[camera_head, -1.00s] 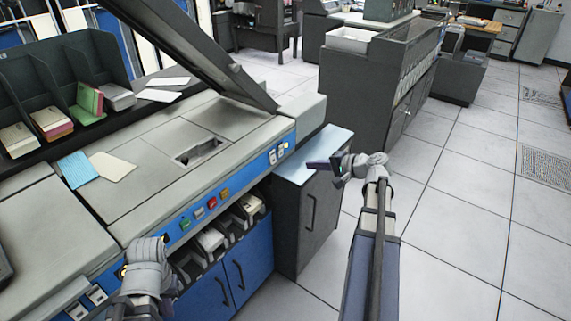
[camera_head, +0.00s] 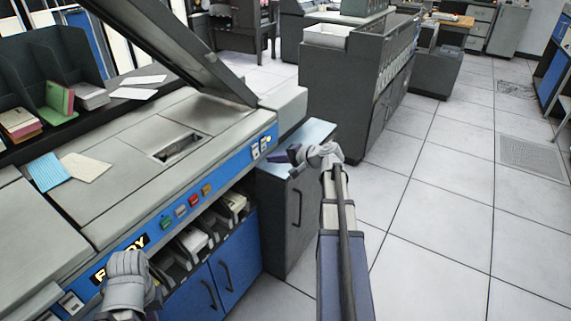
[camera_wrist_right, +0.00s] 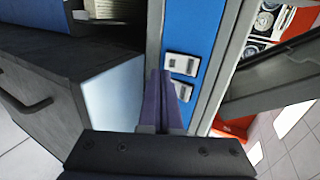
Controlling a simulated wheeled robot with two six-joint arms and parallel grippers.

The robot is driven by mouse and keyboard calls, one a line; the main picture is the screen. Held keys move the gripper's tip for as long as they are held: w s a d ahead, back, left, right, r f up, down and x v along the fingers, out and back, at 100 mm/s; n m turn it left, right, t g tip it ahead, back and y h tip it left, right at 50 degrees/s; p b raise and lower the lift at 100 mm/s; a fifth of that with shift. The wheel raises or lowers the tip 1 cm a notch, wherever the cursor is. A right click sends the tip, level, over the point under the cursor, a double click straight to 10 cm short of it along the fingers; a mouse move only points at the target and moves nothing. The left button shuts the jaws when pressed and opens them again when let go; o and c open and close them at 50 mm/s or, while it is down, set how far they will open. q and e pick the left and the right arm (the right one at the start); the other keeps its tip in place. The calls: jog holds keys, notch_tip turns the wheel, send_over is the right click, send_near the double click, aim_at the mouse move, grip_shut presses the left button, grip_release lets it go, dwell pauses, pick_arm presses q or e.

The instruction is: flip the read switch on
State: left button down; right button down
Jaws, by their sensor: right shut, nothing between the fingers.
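Two small white rocker switches (camera_head: 261,146) sit at the right end of the blue front panel of the grey card machine. In the right wrist view, one switch (camera_wrist_right: 183,64) is above the other (camera_wrist_right: 181,91); labels are unreadable, so I cannot tell which is the read switch. My right gripper (camera_head: 283,155) is shut and empty, just right of the switches. Its purple fingers (camera_wrist_right: 163,78) point at the panel and partly overlap the lower switch; contact cannot be told. My left wrist (camera_head: 126,283) is at the machine's lower left front; its fingers are hidden.
Coloured buttons (camera_head: 187,205) and a lit "READY" sign (camera_head: 122,257) are on the blue panel. A low dark cabinet (camera_head: 283,219) stands below my right gripper. A raised dark lid (camera_head: 170,48) leans over the machine. Open tiled floor (camera_head: 440,220) lies to the right.

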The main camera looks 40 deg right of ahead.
aim_at(257, 156)
jog(key=shift+w+a+f, duration=0.1)
jog(key=shift+w+a, duration=0.15)
jog(key=shift+w, duration=0.35)
jog(key=shift+w+a+f, duration=0.1)
jog(key=shift+w+a, duration=0.1)
jog(key=shift+w, duration=0.35)
jog(key=shift+w+a, duration=0.25)
jog(key=shift+w, duration=0.35)
jog(key=shift+w+a+f+b, duration=0.1)
jog(key=shift+w+f+b, duration=0.15)
jog(key=shift+b, duration=0.1)
jog(key=shift+r, duration=0.25)
jog(key=shift+r+p, duration=0.75)
jog(key=shift+p, duration=0.2)
